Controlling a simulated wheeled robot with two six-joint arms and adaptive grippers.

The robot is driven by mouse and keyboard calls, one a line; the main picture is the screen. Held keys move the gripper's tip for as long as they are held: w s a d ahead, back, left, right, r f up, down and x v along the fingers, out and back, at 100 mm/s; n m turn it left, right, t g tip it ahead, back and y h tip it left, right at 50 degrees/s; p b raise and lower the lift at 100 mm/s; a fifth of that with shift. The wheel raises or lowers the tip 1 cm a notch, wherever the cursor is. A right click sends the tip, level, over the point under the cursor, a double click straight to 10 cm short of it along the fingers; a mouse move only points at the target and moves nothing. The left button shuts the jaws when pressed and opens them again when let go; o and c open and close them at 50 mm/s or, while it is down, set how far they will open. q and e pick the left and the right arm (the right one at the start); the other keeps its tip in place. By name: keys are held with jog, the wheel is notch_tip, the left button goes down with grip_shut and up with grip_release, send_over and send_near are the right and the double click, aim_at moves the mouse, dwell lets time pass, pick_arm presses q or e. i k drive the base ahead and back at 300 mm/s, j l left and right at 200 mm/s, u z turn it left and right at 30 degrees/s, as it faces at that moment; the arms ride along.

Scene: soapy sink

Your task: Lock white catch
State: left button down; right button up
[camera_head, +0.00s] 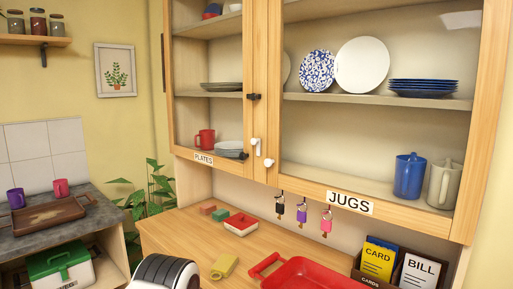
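The white catch (256,147) is a small upright white piece low on the stile where the two glass cabinet doors meet. A small white round piece (268,162) sits just below and right of it, on the right door's frame. A black catch (253,96) sits higher on the same stile. The left door (178,150) carries a PLATES label, and the right door (400,218) a JUGS label. Both doors look shut. I cannot tell whether the white catch bridges both doors. Neither of my grippers is in view.
Three keys (301,213) hang below the right door. The space before the catch looks clear.

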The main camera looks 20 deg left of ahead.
aim_at(254, 141)
jog(key=i+j+z, duration=0.15)
jog(key=j+z, duration=0.15)
jog(key=j, duration=0.45)
jog(key=i+j+z, duration=0.1)
jog(key=j+z, duration=0.2)
jog(key=j, duration=0.5)
